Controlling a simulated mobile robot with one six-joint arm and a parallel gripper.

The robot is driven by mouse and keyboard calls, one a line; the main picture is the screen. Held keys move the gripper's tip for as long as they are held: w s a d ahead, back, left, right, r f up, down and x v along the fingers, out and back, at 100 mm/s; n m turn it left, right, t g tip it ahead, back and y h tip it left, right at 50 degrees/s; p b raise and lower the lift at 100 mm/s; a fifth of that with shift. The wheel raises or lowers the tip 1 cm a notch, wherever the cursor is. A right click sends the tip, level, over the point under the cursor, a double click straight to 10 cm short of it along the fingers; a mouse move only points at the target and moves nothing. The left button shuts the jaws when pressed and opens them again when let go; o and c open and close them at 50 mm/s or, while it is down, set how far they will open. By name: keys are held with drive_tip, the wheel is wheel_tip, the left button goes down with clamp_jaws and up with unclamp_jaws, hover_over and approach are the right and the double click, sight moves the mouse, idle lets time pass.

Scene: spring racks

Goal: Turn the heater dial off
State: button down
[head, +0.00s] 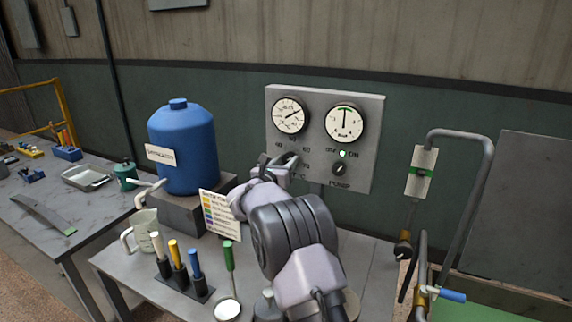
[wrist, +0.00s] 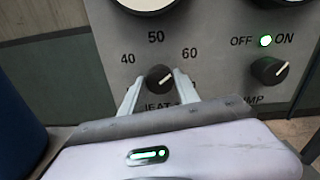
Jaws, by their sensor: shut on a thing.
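The heater dial (wrist: 159,76) is a small black knob with a white pointer line on the grey panel (wrist: 215,60). Its numbers 40, 50 and 60 are printed around it, and the line slants up to the right, roughly toward 60. My gripper (wrist: 157,80) is shut on the dial, one finger on each side. The label below is partly covered by the fingers. In the head view my gripper (head: 287,163) reaches the lower left of the panel and hides the dial there.
The pump knob (head: 339,169) sits right of the heater dial, beside a lit green lamp (head: 343,154). Two gauges (head: 289,115) are above. A blue tank (head: 183,150) and a colour-coded card (head: 219,216) stand left of my arm. Bent pipework (head: 487,145) is at right.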

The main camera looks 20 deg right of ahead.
drive_tip(key=n+b, duration=0.2)
drive_tip(key=n, duration=0.1)
drive_tip(key=shift+f, duration=0.1)
drive_tip(key=n, duration=0.4)
drive_tip(key=shift+n, duration=0.3)
drive_tip(key=n+p, duration=0.1)
drive_tip(key=n, duration=0.4)
drive_tip(key=shift+r, duration=0.2)
drive_tip(key=n+p, duration=0.2)
drive_tip(key=n, duration=0.2)
drive_tip(key=shift+n+p, duration=0.4)
drive_tip(key=n+p, duration=0.2)
drive_tip(key=n, duration=0.2)
drive_tip(key=shift+g, duration=0.3)
drive_tip(key=n+p, duration=0.3)
drive_tip(key=n, duration=0.2)
drive_tip(key=n+p, duration=0.2)
drive_tip(key=n, duration=0.2)
drive_tip(key=shift+f+n+h+p, duration=0.1)
drive_tip(key=shift+n+h+p, duration=0.2)
drive_tip(key=shift+n+p, duration=1.05)
drive_tip(key=shift+n+b, duration=0.55)
drive_tip(key=shift+n, duration=0.2)
